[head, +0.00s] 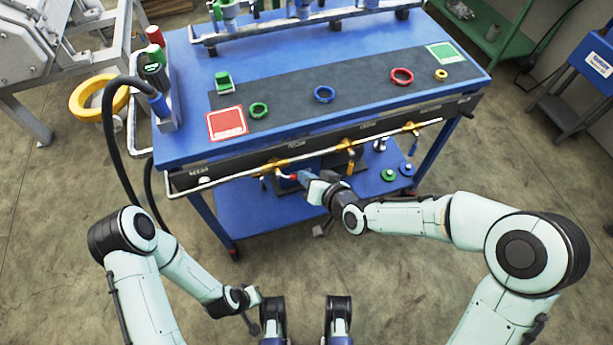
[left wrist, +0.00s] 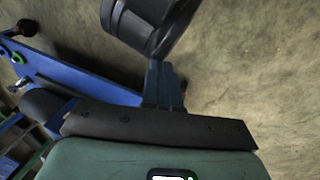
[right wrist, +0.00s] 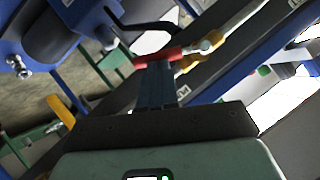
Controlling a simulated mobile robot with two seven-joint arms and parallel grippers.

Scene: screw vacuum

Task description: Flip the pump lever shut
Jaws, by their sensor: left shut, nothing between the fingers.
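A red lever handle (head: 283,175) sits at a brass valve under the front rail of the blue table. My right gripper (head: 299,178) reaches in from the right, its tips at the red handle. In the right wrist view the red handle (right wrist: 158,55) lies across the tips of my right fingers (right wrist: 156,82). These fingers look close together; I cannot tell whether the handle is between them or only touches them. My left gripper (left wrist: 163,85) is shut and empty, away from the table, over the floor. In the head view its tips are hard to make out.
Other brass valves (head: 350,148) line the front rail. Coloured rings (head: 324,94) lie on the dark mat on the blue table (head: 190,135). A black hose (head: 112,150) hangs at the left. A lower blue shelf (head: 245,212) holds dark equipment. The floor in front is clear.

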